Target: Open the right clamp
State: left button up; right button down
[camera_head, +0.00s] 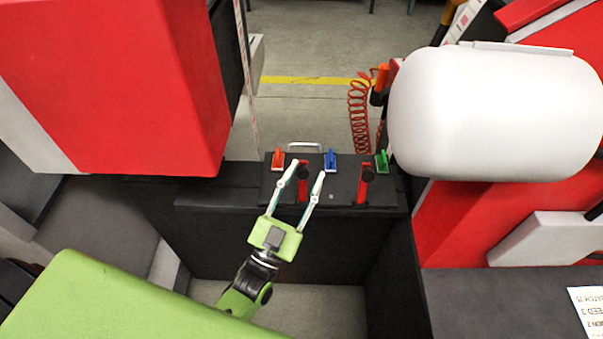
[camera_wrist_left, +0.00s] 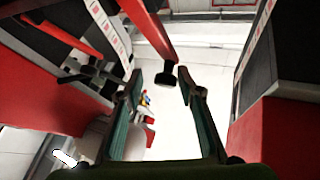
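Two red clamp levers with black knobs stand on the dark panel (camera_head: 335,190) in the head view. One is the right lever (camera_head: 365,185); the other is the left lever (camera_head: 304,188). My left gripper (camera_head: 308,168) is open, with its fingers reaching over the panel on either side of the left lever. In the left wrist view, a red bar with a black knob (camera_wrist_left: 168,76) shows between the open fingertips (camera_wrist_left: 160,80). Nothing is visibly gripped, and contact cannot be told. The right gripper is not in view.
Small orange (camera_head: 277,160), blue (camera_head: 330,160) and green (camera_head: 382,161) levers line the panel's far edge. A coiled red hose (camera_head: 358,115) hangs behind. A large red block (camera_head: 110,85) stands left; a large white rounded body (camera_head: 495,115) stands right.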

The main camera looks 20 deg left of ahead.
pick_arm(q)
jog(key=shift+w+a+r, duration=0.1)
jog(key=shift+r, duration=0.1)
jog(key=v, duration=1.2)
jog(key=shift+f, duration=0.1)
jog(key=s+f+g+y, duration=0.15)
jog(key=f+g, duration=0.25)
jog(key=f, duration=0.8)
jog(key=s+a+f+g, duration=0.15)
jog(key=f+g, duration=0.25)
jog(key=f, duration=0.8)
jog(key=s+f+g, duration=0.3)
jog(key=f+g, duration=0.1)
jog(key=f, duration=0.8)
jog(key=s+a+f+g, duration=0.2)
jog(key=s+f, duration=0.3)
jog(key=s, duration=0.3)
jog(key=s+a+f+n+g+y, duration=0.1)
jog(key=s+f+g, duration=0.3)
jog(key=s, duration=0.4)
jog(key=s+a+f+n+g+y, duration=0.1)
jog(key=s+a+f+g, duration=0.2)
jog(key=s+f, duration=0.4)
jog(key=shift+s+g, duration=0.5)
jog(key=shift+s, duration=0.05)
